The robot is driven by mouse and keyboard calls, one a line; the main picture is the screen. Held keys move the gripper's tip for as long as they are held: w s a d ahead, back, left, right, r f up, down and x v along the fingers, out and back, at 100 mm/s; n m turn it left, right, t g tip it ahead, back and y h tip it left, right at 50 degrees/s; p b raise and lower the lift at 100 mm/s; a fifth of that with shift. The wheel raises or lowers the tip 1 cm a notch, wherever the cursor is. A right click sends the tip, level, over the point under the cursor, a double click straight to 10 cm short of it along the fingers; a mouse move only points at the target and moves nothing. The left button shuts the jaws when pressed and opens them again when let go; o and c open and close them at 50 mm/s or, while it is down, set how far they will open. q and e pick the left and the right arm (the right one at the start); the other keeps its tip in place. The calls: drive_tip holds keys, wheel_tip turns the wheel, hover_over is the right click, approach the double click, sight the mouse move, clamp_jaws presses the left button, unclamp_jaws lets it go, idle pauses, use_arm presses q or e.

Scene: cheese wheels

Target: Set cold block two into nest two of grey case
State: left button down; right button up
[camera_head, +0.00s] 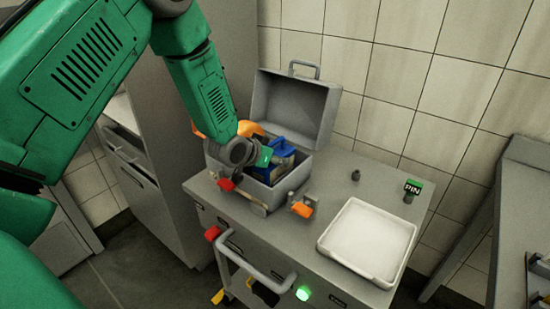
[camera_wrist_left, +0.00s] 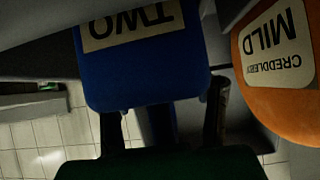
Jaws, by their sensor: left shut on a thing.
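The grey case (camera_head: 285,188) stands on the cart top with its lid (camera_head: 290,108) open at the back. My left gripper (camera_head: 268,157) reaches down into the case opening. It is shut on a blue block (camera_head: 285,146), whose label reads "TWO" upside down in the left wrist view (camera_wrist_left: 145,65). The block is at the case opening; whether it touches the case floor is hidden. The nests are hidden. My right gripper is not in view.
A white tray (camera_head: 410,240) lies on the right of the cart top (camera_head: 330,192).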

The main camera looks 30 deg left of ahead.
use_arm(q)
drive_tip(key=shift+s+f, duration=0.25)
drive_tip(key=shift+f, duration=0.15)
drive_tip(key=c, duration=0.9)
unclamp_jaws()
drive_tip(key=shift+o, duration=1.3)
drive_tip(key=shift+w+a+f, duration=0.1)
drive_tip(key=shift+w, duration=0.05)
drive_tip(key=shift+w+a, duration=0.15)
drive_tip(key=v, duration=1.1)
drive_tip(key=shift+s+a+r, duration=0.15)
drive_tip(key=shift+s+r, duration=0.1)
drive_tip(key=shift+s, duration=0.05)
drive_tip(key=s+d+f+g, duration=0.2)
drive_tip(key=s+d+f, duration=0.1)
drive_tip(key=s+f, duration=0.4)
drive_tip(key=s+d+f+g, duration=0.3)
drive_tip(key=s+f, duration=0.2)
drive_tip(key=f, duration=0.3)
drive_tip(key=s+d+f+g, duration=0.2)
drive_tip(key=s+f, duration=0.3)
drive_tip(key=s, duration=0.4)
drive_tip(key=s+d+f+g+y+b, duration=0.1)
drive_tip(key=s+d+f+g, duration=0.1)
drive_tip(key=s+f, duration=0.3)
drive_tip(key=s+g, duration=0.1)
drive_tip(key=s, duration=0.3)
drive_tip(key=shift+d, duration=0.3)
